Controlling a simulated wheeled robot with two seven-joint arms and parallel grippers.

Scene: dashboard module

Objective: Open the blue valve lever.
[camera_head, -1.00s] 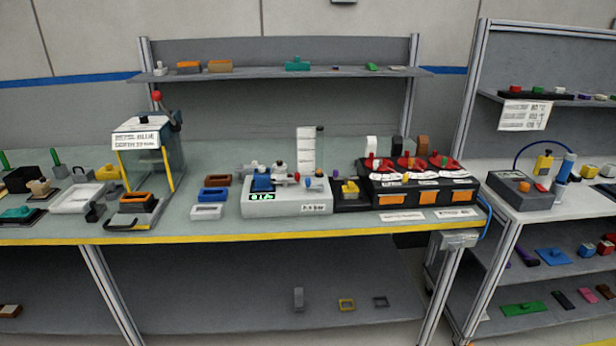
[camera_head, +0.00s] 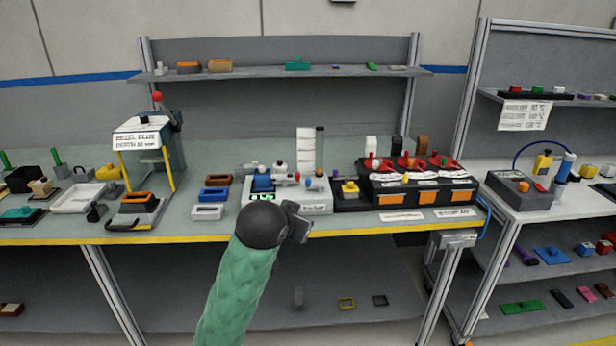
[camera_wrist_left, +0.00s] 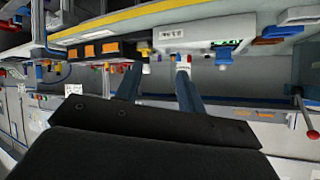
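A white module (camera_head: 320,205) with a green display stands mid-bench. A blue part (camera_head: 262,183) sits on its left and a small blue piece (camera_head: 319,172) on its right, beside a red piece (camera_head: 297,177). I cannot tell which blue piece is the valve lever, or its position. My left gripper (camera_head: 300,221) is in front of the module's front edge, hiding part of it. The left wrist view shows the bench upside down, with my two fingers (camera_wrist_left: 158,80) apart and the module (camera_wrist_left: 185,36) beyond them. Nothing is seen gripped. My right gripper is out of view.
A black box with red discs and orange panels (camera_head: 425,198) stands right of the module. Blue and white frames (camera_head: 213,195) lie to its left, near a yellow-framed glass case (camera_head: 145,160). The yellow bench edge (camera_head: 370,231) runs below. A shelf (camera_head: 260,74) is behind.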

